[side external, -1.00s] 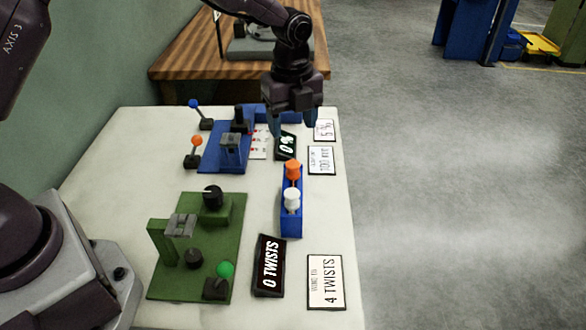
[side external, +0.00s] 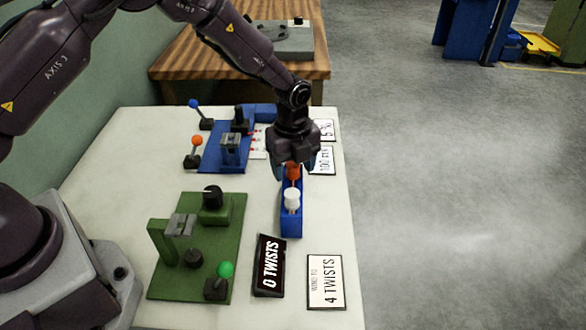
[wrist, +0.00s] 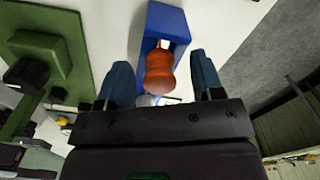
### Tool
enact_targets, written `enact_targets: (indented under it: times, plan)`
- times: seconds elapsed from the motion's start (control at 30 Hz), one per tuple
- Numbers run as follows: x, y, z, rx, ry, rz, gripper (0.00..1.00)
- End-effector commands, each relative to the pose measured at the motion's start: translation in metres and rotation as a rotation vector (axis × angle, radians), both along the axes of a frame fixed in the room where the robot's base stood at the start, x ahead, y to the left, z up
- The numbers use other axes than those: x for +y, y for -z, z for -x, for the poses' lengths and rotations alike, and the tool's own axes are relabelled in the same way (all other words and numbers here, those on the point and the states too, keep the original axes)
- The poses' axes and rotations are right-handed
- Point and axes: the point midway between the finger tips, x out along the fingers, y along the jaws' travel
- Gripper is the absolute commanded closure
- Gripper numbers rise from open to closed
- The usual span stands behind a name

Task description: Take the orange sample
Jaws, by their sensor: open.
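The orange sample (side external: 292,172) is a spool-shaped piece standing in the far end of a blue rack (side external: 291,222). A white sample (side external: 291,199) stands in the same rack, nearer the camera. My gripper (side external: 294,176) is right above the orange sample, pointing down, and hides part of it in the side view. In the wrist view the orange sample (wrist: 160,70) lies between the two blue fingers of my gripper (wrist: 163,82), with space on both sides. The fingers are open and hold nothing.
A green fixture (side external: 215,260) with a knob and a green-balled lever stands left of the rack. A blue fixture (side external: 222,158) stands at the back left. A "0 TWISTS" display (side external: 269,265) and a "4 TWISTS" card (side external: 326,282) lie at the front. The bench strip right of the rack is clear.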

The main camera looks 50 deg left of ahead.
Motion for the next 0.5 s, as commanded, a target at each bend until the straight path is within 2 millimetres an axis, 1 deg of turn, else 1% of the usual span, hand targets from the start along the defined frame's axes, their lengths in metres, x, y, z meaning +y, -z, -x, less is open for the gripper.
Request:
enact_targets:
  times: [0.07,0.1,0.17,0.2,0.3,0.5]
  plan:
    - [0.0000,-0.0003,-0.0001,0.000,0.000,0.000,0.39]
    - [0.0000,-0.0004,-0.0001,0.000,0.000,0.000,0.48]
    - [0.0000,-0.0004,0.0000,0.000,0.000,0.000,0.62]
    - [0.0000,-0.0005,0.0000,0.000,0.000,0.000,0.71]
    - [0.0000,-0.0005,0.0000,0.000,0.000,0.000,0.92]
    - [0.0001,-0.0007,-0.0001,0.000,0.000,0.000,0.92]
